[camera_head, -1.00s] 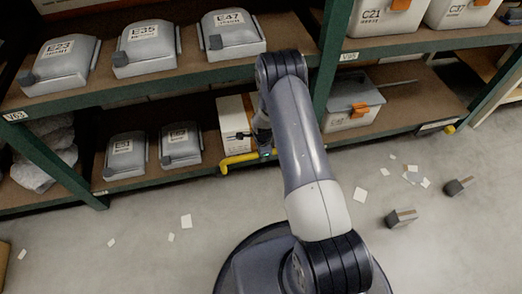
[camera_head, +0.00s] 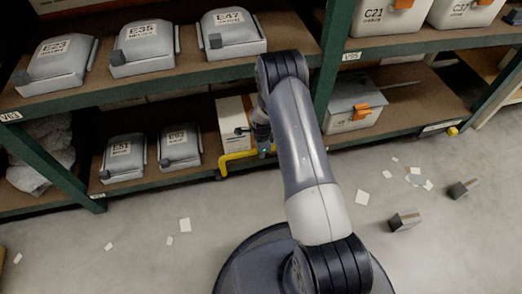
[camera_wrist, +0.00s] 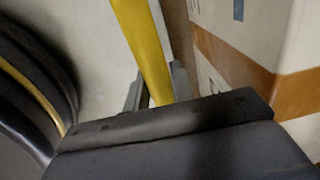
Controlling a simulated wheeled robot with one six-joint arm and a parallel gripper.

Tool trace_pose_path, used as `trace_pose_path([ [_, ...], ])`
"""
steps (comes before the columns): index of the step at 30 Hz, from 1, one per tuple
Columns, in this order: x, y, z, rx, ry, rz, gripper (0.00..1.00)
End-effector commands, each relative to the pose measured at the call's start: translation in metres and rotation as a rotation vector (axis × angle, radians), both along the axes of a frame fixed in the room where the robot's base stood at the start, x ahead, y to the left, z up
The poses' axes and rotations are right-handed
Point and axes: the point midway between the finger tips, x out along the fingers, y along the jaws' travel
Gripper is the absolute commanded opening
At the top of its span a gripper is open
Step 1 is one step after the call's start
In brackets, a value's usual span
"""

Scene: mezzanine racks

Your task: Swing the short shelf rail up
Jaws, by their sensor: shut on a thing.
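The short shelf rail (camera_head: 240,156) is a yellow bar with a bent left end, at the front edge of the lower shelf in the head view. It stands a little above that edge, its bent end running down to a dark pivot (camera_head: 221,174). My gripper (camera_head: 264,149) is at the right part of the rail, partly hidden by my arm. In the wrist view the yellow rail (camera_wrist: 143,40) runs down between the two grey fingers (camera_wrist: 154,92), which are shut on it.
A white and orange carton (camera_head: 232,122) stands on the lower shelf just behind the rail. Grey bins (camera_head: 123,157) sit to its left, and a lidded bin (camera_head: 352,102) right of the green post. Paper scraps and two dark blocks (camera_head: 404,220) lie on the floor.

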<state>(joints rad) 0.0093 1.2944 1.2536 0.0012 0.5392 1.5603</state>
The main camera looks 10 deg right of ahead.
Motion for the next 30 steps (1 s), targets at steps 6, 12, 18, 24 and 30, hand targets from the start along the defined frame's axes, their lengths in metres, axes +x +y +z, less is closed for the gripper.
trace_pose_path([
  [6,0.005,0.000,0.002,0.000,-0.015,0.000,0.36],
  [12,0.003,0.000,0.002,0.000,-0.010,0.000,0.43],
  [18,0.003,0.000,0.007,0.000,-0.008,0.000,0.43],
  [24,0.002,0.000,0.042,0.000,-0.011,0.000,0.43],
  [30,-0.001,0.000,0.082,0.000,-0.011,0.000,0.43],
])
